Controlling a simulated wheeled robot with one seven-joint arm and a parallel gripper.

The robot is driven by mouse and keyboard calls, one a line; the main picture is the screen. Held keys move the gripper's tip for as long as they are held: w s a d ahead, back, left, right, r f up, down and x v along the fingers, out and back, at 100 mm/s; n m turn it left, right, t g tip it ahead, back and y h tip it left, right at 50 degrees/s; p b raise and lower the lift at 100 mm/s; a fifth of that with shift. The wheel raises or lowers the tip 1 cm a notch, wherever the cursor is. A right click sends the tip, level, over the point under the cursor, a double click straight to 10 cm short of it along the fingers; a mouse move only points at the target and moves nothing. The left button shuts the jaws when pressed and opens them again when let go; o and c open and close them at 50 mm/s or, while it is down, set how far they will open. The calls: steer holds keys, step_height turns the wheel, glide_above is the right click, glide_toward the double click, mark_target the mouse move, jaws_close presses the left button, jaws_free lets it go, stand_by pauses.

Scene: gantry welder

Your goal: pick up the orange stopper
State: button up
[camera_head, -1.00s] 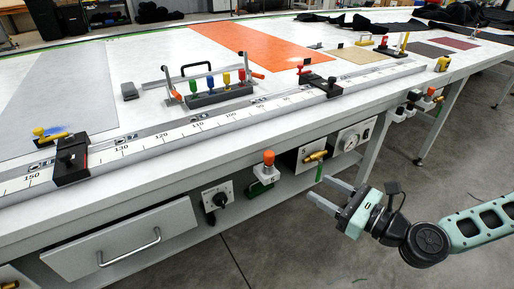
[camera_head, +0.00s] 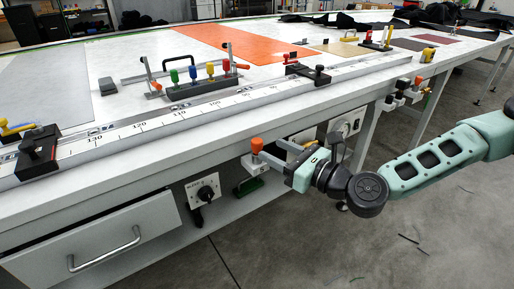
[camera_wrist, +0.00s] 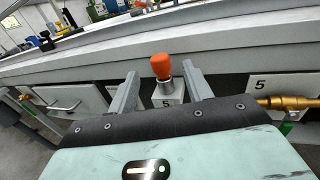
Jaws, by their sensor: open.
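The orange stopper (camera_head: 257,144) stands upright on a small light block under the front edge of the table. In the wrist view the stopper (camera_wrist: 161,66) shows with a grey metal stem below it, on a block marked 5. My gripper (camera_head: 268,153) is open, with its fingers pointing at the stopper from the right in the head view. In the wrist view my gripper (camera_wrist: 159,82) has one finger on each side of the stopper's line, and nothing is held. I cannot tell whether the fingertips reach the stem.
The table edge (camera_wrist: 230,56) runs just behind and above the stopper. A brass valve (camera_wrist: 290,102) sits to the right in the wrist view. A control box with a black knob (camera_head: 204,192) and a drawer (camera_head: 105,245) are to the left. Open floor lies in front.

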mark_target(262, 145)
steer(key=shift+x, duration=3.25)
steer(key=shift+f, duration=0.15)
steer(key=c, duration=1)
